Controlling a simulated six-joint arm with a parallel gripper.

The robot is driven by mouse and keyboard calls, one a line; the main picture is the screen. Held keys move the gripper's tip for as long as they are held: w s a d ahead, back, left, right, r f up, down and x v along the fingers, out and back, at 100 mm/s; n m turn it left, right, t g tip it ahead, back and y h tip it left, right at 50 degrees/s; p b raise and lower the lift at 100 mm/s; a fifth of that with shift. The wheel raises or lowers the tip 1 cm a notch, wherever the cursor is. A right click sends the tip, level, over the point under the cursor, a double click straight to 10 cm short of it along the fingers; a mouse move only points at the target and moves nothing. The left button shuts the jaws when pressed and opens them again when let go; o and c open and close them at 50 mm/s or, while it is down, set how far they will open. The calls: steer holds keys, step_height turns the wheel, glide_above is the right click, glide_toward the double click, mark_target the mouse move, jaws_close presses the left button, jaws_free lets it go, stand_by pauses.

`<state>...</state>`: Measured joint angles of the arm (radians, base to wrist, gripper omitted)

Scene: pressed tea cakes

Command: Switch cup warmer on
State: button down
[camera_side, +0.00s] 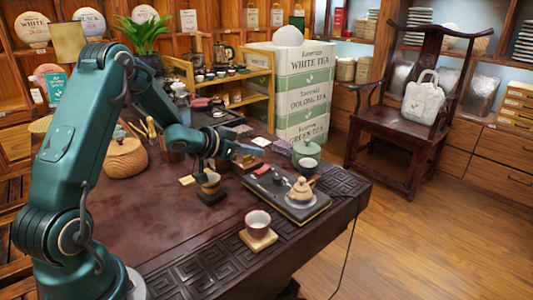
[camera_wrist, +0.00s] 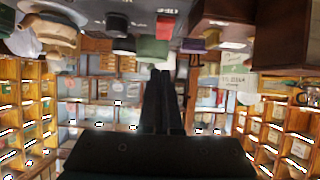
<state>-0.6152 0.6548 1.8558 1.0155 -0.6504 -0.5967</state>
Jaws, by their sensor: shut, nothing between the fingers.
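My gripper (camera_side: 246,150) hangs above the far part of the dark carved table in the side view, its fingers hard to make out there. In the wrist view, its two black fingers (camera_wrist: 161,78) are together with nothing between them. I cannot tell for certain which thing is the cup warmer. A dark square base (camera_side: 212,197) stands in front of my gripper with a brown cup (camera_side: 210,183) on it. A dark flat tray (camera_side: 316,210) with a small clay teapot (camera_side: 301,189) lies to the right.
A reddish cup (camera_side: 258,222) stands on a wooden coaster (camera_side: 259,241) near the table's front edge. A round wooden jar (camera_side: 126,158) is at left. The table's front left is bare.

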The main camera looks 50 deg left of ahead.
mark_target(264, 169)
steer(key=shift+w+f, duration=0.35)
steer(key=shift+f, duration=0.35)
steer(key=shift+w+f, duration=0.35)
steer(key=shift+f, duration=0.35)
steer(key=shift+w+f, duration=0.35)
steer(key=shift+f, duration=0.35)
steer(key=shift+w+f, duration=0.1)
steer(key=shift+f, duration=0.05)
steer(key=shift+w+f, duration=0.2)
steer(key=shift+s+f, duration=0.35)
steer(key=shift+s, duration=0.5)
